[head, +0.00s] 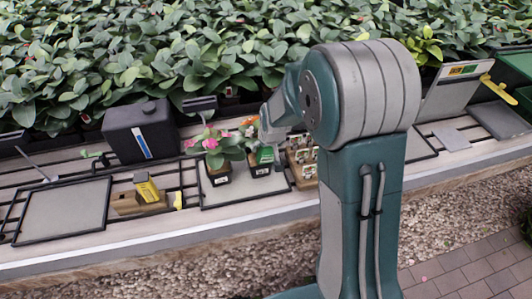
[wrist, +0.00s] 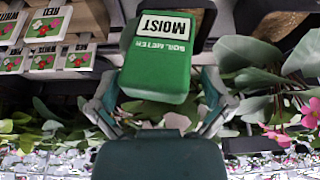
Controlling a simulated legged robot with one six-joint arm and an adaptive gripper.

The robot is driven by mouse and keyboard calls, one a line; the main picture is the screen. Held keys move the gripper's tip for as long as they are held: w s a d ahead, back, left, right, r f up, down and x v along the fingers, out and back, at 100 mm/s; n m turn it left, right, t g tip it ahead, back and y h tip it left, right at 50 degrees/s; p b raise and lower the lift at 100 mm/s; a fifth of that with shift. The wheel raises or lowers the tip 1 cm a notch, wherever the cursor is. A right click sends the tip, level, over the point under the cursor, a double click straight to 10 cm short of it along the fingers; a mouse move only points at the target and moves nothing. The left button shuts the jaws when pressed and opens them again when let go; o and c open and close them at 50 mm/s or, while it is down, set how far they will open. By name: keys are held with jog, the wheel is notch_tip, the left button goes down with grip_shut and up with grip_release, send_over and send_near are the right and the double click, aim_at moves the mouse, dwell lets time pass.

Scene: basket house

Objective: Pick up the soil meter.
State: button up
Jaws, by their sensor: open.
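The soil meter (wrist: 158,72) is a green box with a white label reading MOIST and SOIL METER, upside down in the wrist view. My gripper (wrist: 160,112) is open, with one finger on each side of the meter's near end. I cannot tell whether the fingers touch it. In the head view a small green part of the soil meter (head: 265,155) shows just below my gripper (head: 272,135), by a potted plant. My arm hides part of this area.
A wooden rack of labelled packets (head: 303,160) is close on the right. A black jug (head: 140,130) and a yellow item on a wooden block (head: 147,190) are left. Dense foliage (head: 150,60) lies behind.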

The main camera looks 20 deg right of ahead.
jog(key=c, duration=0.8)
jog(key=shift+d, duration=0.15)
jog(key=c, duration=0.3)
notch_tip(320, 180, up, 10)
jog(key=shift+c, duration=0.3)
jog(key=shift+r, duration=0.15)
notch_tip(320, 180, up, 8)
jog(key=shift+s+d, duration=0.2)
dwell(0.4)
